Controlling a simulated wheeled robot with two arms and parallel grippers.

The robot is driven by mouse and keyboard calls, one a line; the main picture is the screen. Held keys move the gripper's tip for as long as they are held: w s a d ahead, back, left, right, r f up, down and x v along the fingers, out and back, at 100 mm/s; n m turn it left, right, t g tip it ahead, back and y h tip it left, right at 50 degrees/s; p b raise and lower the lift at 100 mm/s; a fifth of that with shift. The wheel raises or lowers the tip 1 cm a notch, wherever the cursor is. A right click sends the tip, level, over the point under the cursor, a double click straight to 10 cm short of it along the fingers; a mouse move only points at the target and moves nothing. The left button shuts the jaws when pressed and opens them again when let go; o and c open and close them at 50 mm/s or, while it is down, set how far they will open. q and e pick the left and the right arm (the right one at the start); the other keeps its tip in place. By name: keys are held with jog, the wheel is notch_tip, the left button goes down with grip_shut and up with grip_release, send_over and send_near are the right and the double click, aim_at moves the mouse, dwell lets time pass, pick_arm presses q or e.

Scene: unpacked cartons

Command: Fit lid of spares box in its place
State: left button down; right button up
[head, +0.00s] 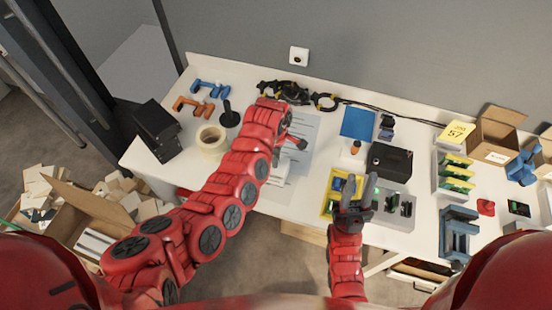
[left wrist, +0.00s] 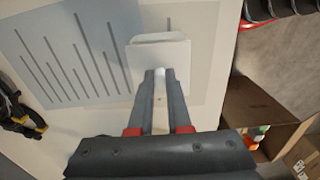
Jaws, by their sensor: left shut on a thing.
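A small white square lid-like piece (left wrist: 185,60) with a pale knob (left wrist: 160,85) shows in the left wrist view. My left gripper (left wrist: 160,78) is shut on the knob. In the head view the white piece (head: 281,172) is over the front of the table's middle, partly hidden by my left gripper (head: 275,158) and wrist. I cannot tell whether it rests on something or hangs just above it. My right gripper (head: 357,190) has its dark fingers apart, over the yellow tray (head: 328,207) and the grey tray beside it. I cannot tell which container is the spares box.
A lined grey sheet (head: 300,128) lies under my left arm. A tape roll (head: 211,141) and black block (head: 157,130) stand left. A black box (head: 390,160), blue square (head: 357,122) and green-board rack (head: 455,172) stand right. Open cartons (head: 496,132) are at the right end.

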pick_arm(q)
jog(key=shift+f+b, duration=0.75)
jog(key=shift+f, duration=0.25)
jog(key=c, duration=0.8)
grip_release()
jog(key=shift+r, duration=0.1)
jog(key=shift+r, duration=0.15)
jog(key=shift+r, duration=0.35)
notch_tip(320, 180, up, 4)
jog(key=shift+w+d+b, duration=0.1)
jog(key=shift+b, duration=0.75)
notch_tip(320, 180, up, 12)
jog(key=p, duration=0.3)
jog(key=shift+r, duration=0.25)
